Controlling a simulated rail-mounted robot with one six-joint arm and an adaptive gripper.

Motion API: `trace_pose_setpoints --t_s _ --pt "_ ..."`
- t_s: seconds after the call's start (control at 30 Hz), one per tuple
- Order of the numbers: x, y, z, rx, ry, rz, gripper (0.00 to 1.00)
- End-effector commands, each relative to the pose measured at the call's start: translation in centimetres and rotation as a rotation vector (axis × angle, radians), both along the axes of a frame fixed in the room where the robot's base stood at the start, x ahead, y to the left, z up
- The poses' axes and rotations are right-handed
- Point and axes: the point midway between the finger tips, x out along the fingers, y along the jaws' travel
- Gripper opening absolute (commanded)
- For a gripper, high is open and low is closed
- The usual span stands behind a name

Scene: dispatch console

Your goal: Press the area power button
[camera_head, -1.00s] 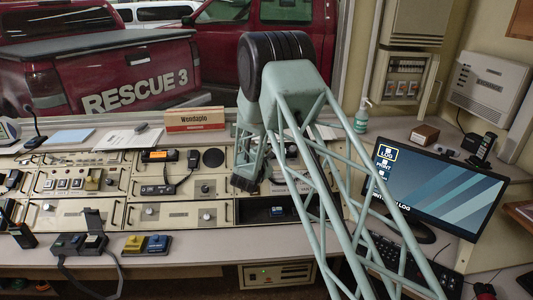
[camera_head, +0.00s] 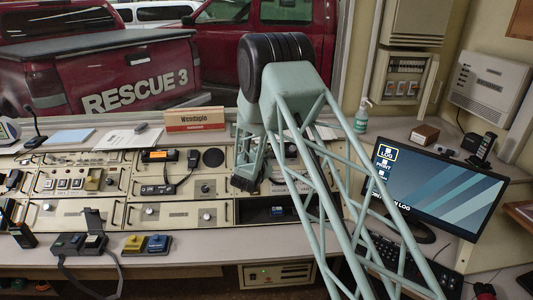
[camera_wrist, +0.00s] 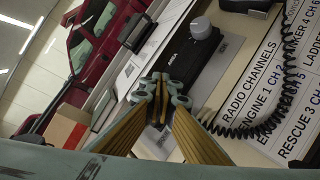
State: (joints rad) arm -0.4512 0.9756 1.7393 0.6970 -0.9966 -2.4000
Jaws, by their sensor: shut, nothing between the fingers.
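I cannot make out a label reading area power in either view, so I cannot tell which control is that button. The console (camera_head: 180,222) in the head view carries several small buttons, knobs and switches, too small to read. My gripper shows in the wrist view with its fingertips (camera_wrist: 160,88) together, shut and empty. It points toward a dark unit with a round knob (camera_wrist: 200,28); I cannot tell the gap. In the head view the low end of my arm hangs over the middle of the console, and my arm hides part of the console's right side.
A printed radio channel sheet (camera_wrist: 275,85) and a black coiled cord (camera_wrist: 250,130) lie right of my gripper in the wrist view. Yellow and blue buttons (camera_head: 147,244) sit at the front edge.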

Motion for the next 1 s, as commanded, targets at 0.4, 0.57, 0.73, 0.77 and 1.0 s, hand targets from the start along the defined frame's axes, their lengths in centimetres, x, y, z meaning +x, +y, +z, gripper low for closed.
trace_pose_setpoints --t_s 0.4,0.57,0.73,0.77,1.0 --pt "-0.5 -0.1 0.8 0.0 0.0 0.0 0.0" --pt "-0.6 -0.1 1.0 0.0 0.0 0.0 0.0" --pt "-0.7 -0.1 1.0 0.0 0.0 0.0 0.0" --pt "-0.7 -0.1 1.0 0.0 0.0 0.0 0.0" --pt "-0.7 -0.1 1.2 0.0 0.0 0.0 0.0"
